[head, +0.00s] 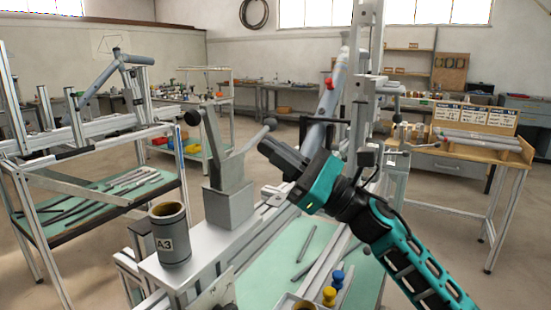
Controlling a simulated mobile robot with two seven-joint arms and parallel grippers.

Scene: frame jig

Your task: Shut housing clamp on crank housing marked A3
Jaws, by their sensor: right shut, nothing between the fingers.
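The crank housing (172,247) is a short grey cylinder with a brown bore and an A3 label. It stands upright at the front end of a metal beam. The housing clamp (230,190) is a grey block with an upright body behind it and to its right. Two arms rise from the clamp, one tipped with a black knob at upper left and one with a dark knob at upper right. The upper arms stand raised, clear of the housing. My right gripper (274,156) is shut and empty, just right of the clamp and below the right knob. My left gripper is out of view.
A mint-coloured shelf (262,265) below the beam holds rods and blue and yellow knobbed pieces (329,296). A tall aluminium post stands behind my right gripper. Another frame with a loaded shelf (165,186) is at left. A wooden workbench (470,150) is at right.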

